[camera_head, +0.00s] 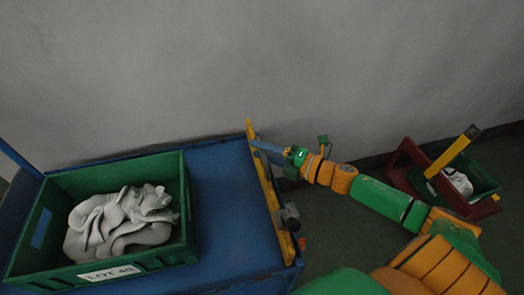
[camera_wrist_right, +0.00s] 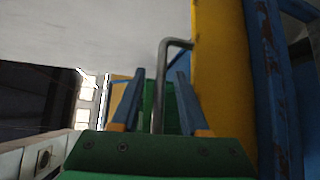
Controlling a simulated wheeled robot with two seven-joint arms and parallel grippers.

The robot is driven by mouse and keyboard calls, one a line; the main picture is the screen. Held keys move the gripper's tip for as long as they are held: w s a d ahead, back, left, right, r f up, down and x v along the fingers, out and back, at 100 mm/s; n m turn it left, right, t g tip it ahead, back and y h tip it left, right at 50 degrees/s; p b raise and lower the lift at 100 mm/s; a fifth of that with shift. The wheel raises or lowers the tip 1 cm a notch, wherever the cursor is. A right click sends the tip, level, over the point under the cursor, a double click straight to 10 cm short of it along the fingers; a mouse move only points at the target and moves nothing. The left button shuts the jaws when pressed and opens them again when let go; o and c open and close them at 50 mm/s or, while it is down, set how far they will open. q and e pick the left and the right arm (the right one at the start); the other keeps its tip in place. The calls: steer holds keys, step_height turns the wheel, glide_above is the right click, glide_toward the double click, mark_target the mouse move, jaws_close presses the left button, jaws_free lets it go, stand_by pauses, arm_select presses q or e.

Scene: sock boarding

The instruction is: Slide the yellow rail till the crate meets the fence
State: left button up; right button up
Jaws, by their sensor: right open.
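The green crate (camera_head: 135,262), labelled LOT 40, holds crumpled grey socks (camera_head: 120,220) and sits on the blue table (camera_head: 232,205). The yellow rail (camera_head: 268,190) runs along the table's right side, with a wide bare gap between it and the crate. My right gripper (camera_head: 262,147) is at the rail's far end. In the right wrist view my open gripper (camera_wrist_right: 160,78) has its blue fingers either side of a bent metal rod (camera_wrist_right: 159,95), beside the yellow rail (camera_wrist_right: 222,70). I cannot tell whether the fingers touch the rod. I cannot clearly identify the fence. My left gripper is out of view.
A grey wall (camera_head: 250,60) stands behind the table. A dark clamp-like part (camera_head: 289,216) sits on the rail's outer side. On the right, a red frame (camera_head: 405,160) with a yellow bar (camera_head: 452,152) stands by a green bin (camera_head: 483,180) with pale cloth.

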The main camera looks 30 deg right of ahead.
jaws_close()
stand_by(1.4)
